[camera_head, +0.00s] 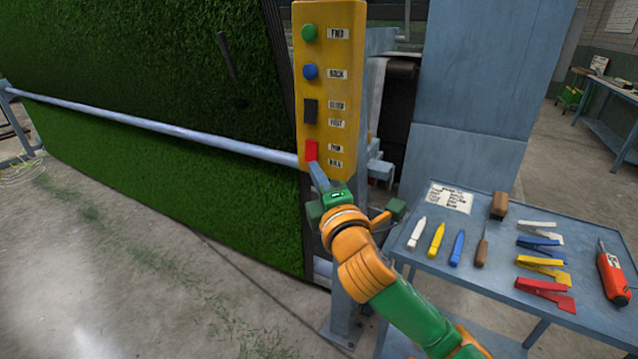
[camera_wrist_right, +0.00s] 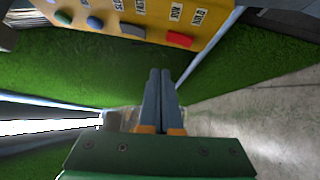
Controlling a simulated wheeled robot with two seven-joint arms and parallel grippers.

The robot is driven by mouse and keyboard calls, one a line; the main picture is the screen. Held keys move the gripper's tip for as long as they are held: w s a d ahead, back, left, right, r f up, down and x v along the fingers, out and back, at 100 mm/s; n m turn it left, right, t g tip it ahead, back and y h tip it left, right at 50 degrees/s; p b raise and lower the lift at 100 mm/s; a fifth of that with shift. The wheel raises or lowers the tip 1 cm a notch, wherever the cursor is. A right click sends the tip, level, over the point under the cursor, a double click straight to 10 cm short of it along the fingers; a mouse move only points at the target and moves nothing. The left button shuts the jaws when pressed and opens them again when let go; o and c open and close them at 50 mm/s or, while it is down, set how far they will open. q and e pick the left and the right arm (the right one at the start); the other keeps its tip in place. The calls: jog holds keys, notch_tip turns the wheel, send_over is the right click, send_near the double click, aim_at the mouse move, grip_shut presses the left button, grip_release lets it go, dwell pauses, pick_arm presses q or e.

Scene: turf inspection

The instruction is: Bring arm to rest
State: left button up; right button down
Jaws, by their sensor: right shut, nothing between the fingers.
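My right arm (camera_head: 385,290), orange and green, reaches up from the lower right in the head view. Its gripper (camera_head: 316,168) is shut and empty, with its fingertips close below the red switch (camera_head: 311,150) on the yellow control panel (camera_head: 338,90). In the right wrist view the gripper's two grey fingers (camera_wrist_right: 160,74) lie together with nothing between them. The red switch (camera_wrist_right: 179,39) shows beyond and to the right of the fingertips there, apart from them in the picture. The left gripper is not in view.
A grey cart (camera_head: 410,252) at the right holds markers, clamps, a brush and a red tool. A metal rail (camera_head: 150,125) crosses in front of the upright green turf (camera_head: 130,50). A blue-grey column (camera_head: 480,90) stands behind the cart. The floor at lower left is open.

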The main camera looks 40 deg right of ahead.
notch_tip(320, 180, down, 28)
jog(key=w+m+g+y, duration=0.2)
jog(key=m+g+y, duration=0.15)
jog(key=g, duration=0.35)
jog(key=s+a+f+m+g, duration=0.1)
jog(key=s+f, duration=0.3)
jog(key=f, duration=0.4)
jog(key=s+a+f+m+g, duration=0.2)
jog(key=s+f, duration=0.1)
jog(key=f, duration=0.5)
jog(key=s+a+f+m+g+y, duration=0.1)
jog(key=s+a+f+g, duration=0.1)
jog(key=s+f, duration=0.4)
jog(key=s+a+f+m+g+y, duration=0.1)
jog(key=s+a+f, duration=0.4)
jog(key=s, duration=1)
jog(key=s+a+f+m+g+y, duration=0.1)
jog(key=s+a+f+m+g, duration=0.2)
jog(key=s+f, duration=0.4)
jog(key=s, duration=0.3)
jog(key=shift+s+a+g+y, duration=0.3)
jog(key=shift+y, duration=0.05)
jog(key=shift+f+m, duration=0.1)
jog(key=shift+m, duration=0.15)
